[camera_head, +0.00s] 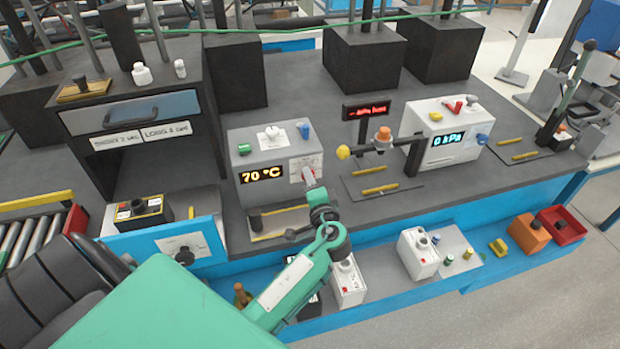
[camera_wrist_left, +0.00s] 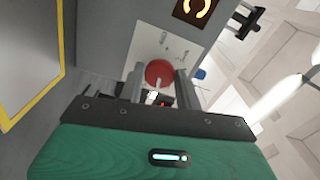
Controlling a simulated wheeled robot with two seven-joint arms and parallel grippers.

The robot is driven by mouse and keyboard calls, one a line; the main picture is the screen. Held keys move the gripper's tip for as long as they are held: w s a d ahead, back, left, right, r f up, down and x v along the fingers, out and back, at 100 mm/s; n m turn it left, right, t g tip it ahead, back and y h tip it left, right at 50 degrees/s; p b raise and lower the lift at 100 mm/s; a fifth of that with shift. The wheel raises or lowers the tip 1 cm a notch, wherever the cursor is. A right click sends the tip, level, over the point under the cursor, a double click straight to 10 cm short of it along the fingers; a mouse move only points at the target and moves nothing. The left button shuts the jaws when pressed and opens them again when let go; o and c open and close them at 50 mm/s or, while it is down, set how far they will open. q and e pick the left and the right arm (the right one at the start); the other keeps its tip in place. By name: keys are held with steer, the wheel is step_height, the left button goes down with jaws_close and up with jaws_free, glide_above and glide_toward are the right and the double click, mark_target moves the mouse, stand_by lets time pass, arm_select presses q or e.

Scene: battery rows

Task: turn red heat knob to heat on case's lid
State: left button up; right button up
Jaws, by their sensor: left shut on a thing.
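The grey-white heater case (camera_head: 255,150) stands on the dark bench in the middle of the head view, with an orange "70 °C" display (camera_head: 263,174). A white marked panel (camera_head: 296,167) is on its front, right of the display. The red heat knob (camera_wrist_left: 159,72) shows round against this panel (camera_wrist_left: 172,45) in the left wrist view; in the head view I cannot make it out behind my gripper. My left gripper (camera_head: 309,180) reaches the panel. Its fingers are on either side of the knob in the wrist view (camera_wrist_left: 160,85), shut on it.
On the case top are a green button (camera_head: 244,149), a white knob (camera_head: 271,132) and a blue knob (camera_head: 303,130). To the right are a red sign (camera_head: 366,109) and a "0 kPa" box (camera_head: 447,130). A dark oven-like unit (camera_head: 135,110) stands left.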

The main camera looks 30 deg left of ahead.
arm_select(q)
steer(key=shift+m+p, duration=0.45)
steer(key=shift+m, duration=0.65)
steer(key=o, duration=0.9)
steer(key=shift+o, duration=0.2)
